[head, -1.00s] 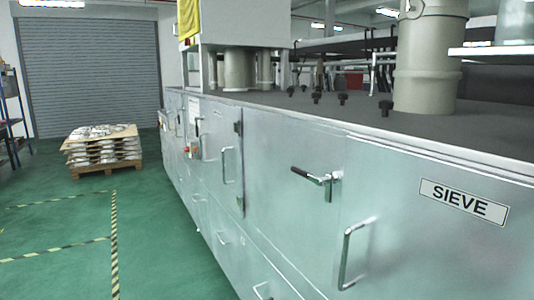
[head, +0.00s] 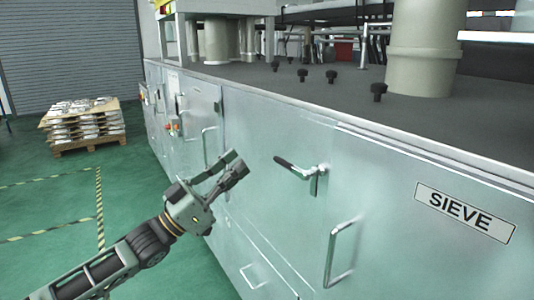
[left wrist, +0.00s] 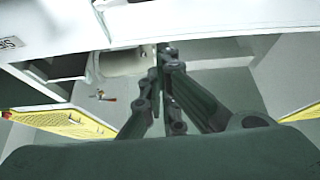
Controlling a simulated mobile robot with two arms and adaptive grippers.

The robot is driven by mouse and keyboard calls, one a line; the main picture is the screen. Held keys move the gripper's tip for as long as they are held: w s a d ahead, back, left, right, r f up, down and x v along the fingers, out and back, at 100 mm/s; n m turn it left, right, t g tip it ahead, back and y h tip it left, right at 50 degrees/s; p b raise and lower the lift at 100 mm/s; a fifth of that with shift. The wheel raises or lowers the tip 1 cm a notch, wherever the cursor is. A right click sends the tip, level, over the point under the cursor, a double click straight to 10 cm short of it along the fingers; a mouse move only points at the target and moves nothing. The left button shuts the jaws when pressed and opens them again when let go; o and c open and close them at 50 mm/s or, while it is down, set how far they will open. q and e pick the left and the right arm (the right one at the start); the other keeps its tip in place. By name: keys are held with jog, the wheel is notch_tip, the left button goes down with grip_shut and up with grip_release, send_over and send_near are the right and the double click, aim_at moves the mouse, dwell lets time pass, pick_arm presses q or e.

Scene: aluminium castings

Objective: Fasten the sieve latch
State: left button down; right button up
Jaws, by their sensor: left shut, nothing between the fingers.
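The sieve latch (head: 303,171) is a lever with a black grip on a metal pivot, on the front of the grey cabinet. Its grip points left and slightly up from the pivot. The SIEVE sign (head: 465,212) is on the panel to its right. My left gripper (head: 236,164) is shut and empty, left of the latch in the picture and apart from it. In the left wrist view its fingers (left wrist: 165,52) meet near the top middle. The latch cannot be made out clearly there. My right gripper is not in view.
A vertical door handle (head: 341,254) stands out below right of the latch, another handle (head: 208,146) farther left. Black knobs (head: 331,76) and a beige column (head: 424,45) stand on top. A pallet of castings (head: 84,125) is at the left on open green floor.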

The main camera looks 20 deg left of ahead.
aim_at(298, 174)
pick_arm(q)
jog(key=p+x, duration=0.5)
jog(key=x, duration=0.5)
jog(key=shift+w+d+f+p, duration=0.1)
jog(key=shift+w+f+p, duration=0.1)
jog(key=shift+f, duration=0.5)
jog(key=shift+w+d+f+p, duration=0.1)
jog(key=shift+f+p, duration=0.1)
jog(key=shift+f, duration=0.5)
jog(key=shift+w+d+f+p, duration=0.1)
jog(key=shift+f+p, duration=0.1)
jog(key=shift+f, duration=0.5)
jog(key=shift+f+n+y, duration=0.2)
jog(key=shift+n+y, duration=0.2)
jog(key=shift+n, duration=0.2)
